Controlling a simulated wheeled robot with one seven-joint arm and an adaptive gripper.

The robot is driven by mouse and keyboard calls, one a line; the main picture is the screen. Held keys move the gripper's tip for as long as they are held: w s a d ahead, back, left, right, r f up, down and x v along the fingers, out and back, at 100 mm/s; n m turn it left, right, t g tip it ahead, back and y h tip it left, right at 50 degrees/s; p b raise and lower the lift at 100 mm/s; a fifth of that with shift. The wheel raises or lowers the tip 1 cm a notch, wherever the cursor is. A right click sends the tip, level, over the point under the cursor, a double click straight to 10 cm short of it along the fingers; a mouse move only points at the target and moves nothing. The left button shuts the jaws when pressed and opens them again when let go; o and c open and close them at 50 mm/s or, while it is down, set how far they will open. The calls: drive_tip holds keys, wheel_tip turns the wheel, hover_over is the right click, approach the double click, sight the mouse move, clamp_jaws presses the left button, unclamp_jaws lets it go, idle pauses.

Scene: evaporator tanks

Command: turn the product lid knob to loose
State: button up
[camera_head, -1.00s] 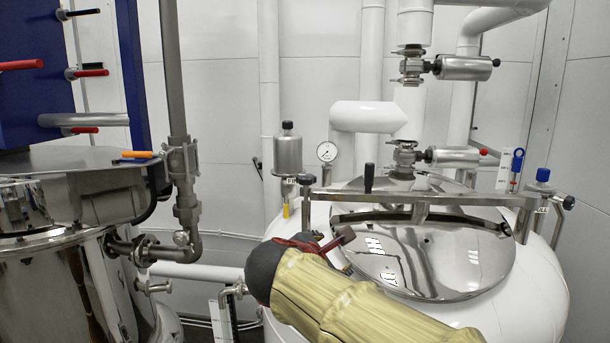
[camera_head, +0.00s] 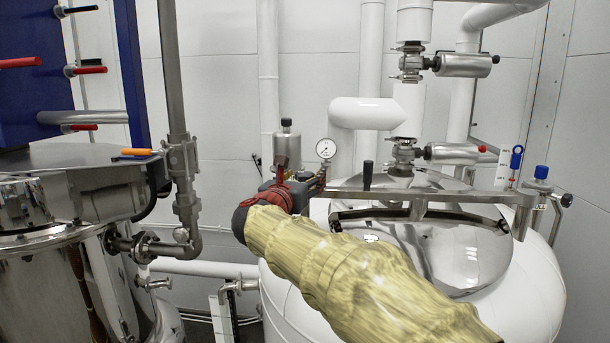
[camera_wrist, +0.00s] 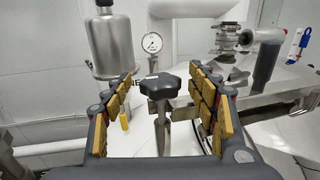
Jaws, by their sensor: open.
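The lid knob, a black lobed knob (camera_wrist: 161,87) on a steel stem, stands upright in the middle of the wrist view. My gripper (camera_wrist: 163,95) is open, with one padded finger to the left of the knob and one to the right. Gaps show on both sides, so I see no contact. In the head view my gripper (camera_head: 300,178) is at the left end of the lid's crossbar (camera_head: 440,193), where my arm hides much of the knob. The domed steel lid (camera_head: 470,250) lies below the crossbar on the white tank (camera_head: 535,285).
A steel canister (camera_wrist: 111,45) and a pressure gauge (camera_wrist: 152,42) stand behind the knob. A valve (camera_head: 403,155) and white pipes are behind the lid. A blue-topped fitting (camera_head: 541,173) is at the crossbar's right end. Another steel tank (camera_head: 60,270) stands at the left.

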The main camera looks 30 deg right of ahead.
drive_tip(key=shift+w+d, duration=0.35)
drive_tip(key=shift+d, duration=0.05)
drive_tip(key=c, duration=1.1)
drive_tip(key=shift+c, duration=0.4)
